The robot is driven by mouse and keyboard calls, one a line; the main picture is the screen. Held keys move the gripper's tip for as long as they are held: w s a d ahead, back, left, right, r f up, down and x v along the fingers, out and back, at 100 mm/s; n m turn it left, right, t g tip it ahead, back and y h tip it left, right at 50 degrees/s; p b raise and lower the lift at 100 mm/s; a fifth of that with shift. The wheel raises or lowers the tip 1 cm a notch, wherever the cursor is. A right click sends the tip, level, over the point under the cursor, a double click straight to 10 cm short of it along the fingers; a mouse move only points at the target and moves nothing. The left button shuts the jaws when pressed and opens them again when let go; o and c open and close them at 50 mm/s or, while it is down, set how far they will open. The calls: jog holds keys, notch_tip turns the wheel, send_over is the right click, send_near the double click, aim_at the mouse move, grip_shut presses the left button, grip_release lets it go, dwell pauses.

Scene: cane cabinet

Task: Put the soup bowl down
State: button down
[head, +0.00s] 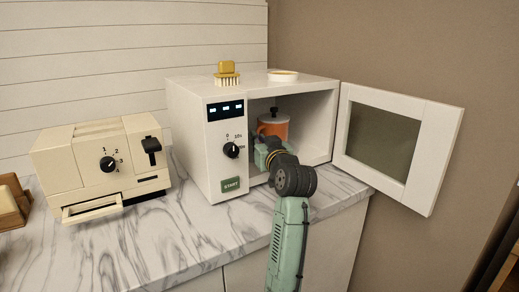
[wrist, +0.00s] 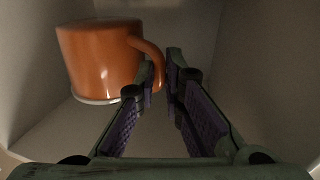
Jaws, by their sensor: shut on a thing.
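The orange soup bowl (head: 273,124) is inside the open white microwave (head: 185,140). A small dark knob shape shows above it in the head view. In the wrist view the bowl (wrist: 98,60) is at upper left, with a looped handle on its right and a pale rim along its lower edge. My gripper (wrist: 162,72) reaches into the microwave, its fingertips at the handle, shut on it. The bowl looks slightly tilted in the wrist view. I cannot tell whether its underside touches the microwave floor.
The microwave door (head: 390,145) stands wide open to the right. A yellow brush (head: 227,74) and a small white dish (head: 283,76) sit on the microwave. A cream toaster (head: 100,160) stands left on the marble counter (head: 150,240). The microwave walls are close around my gripper.

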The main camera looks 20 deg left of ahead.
jog(key=shift+f+p, duration=0.4)
jog(key=shift+f, duration=1.15)
jog(key=shift+f, duration=0.3)
jog(key=c, duration=1.7)
grip_release()
jog(key=shift+r, duration=0.25)
jog(key=b+v, duration=0.2)
jog(key=v, duration=1)
jog(key=shift+s+b, duration=0.1)
jog(key=shift+b, duration=0.3)
